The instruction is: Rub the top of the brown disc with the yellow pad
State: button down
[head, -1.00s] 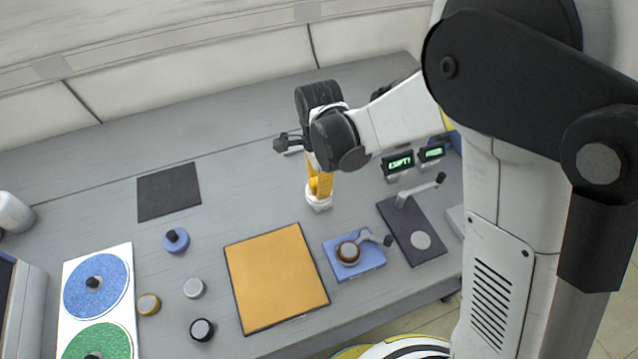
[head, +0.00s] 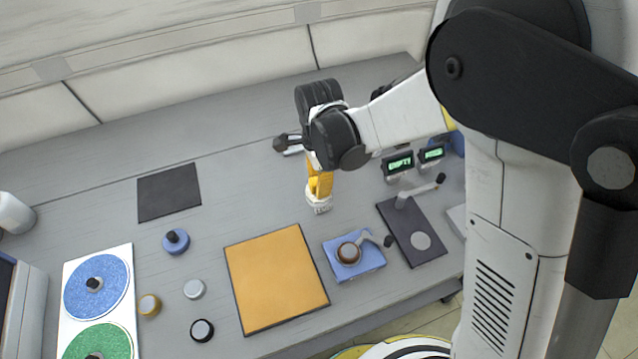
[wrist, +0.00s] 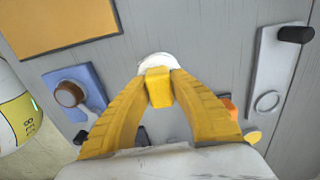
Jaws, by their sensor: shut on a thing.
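My gripper (head: 319,190) has yellow fingers, pointing down over the grey table behind the blue block. It is shut on a white round piece (wrist: 158,60); a bright yellow block (wrist: 160,88) shows between the fingertips. I cannot tell whether this is the yellow pad. The piece is at or just above the table; contact is unclear. A brown disc (head: 348,253) sits in a round holder with a handle on the blue block (head: 370,266). It also shows at left in the wrist view (wrist: 69,94). My gripper is apart from it.
An orange-yellow square mat (head: 275,280) lies left of the blue block. A dark plate with a lever (head: 418,238) stands right, below small green displays (head: 398,164). Several small round pieces, a dark mat (head: 168,192) and a white board with blue and green discs (head: 128,255) are left.

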jog(key=shift+r+p, duration=2)
jog(key=shift+r, duration=1.3)
jog(key=shift+d, duration=0.1)
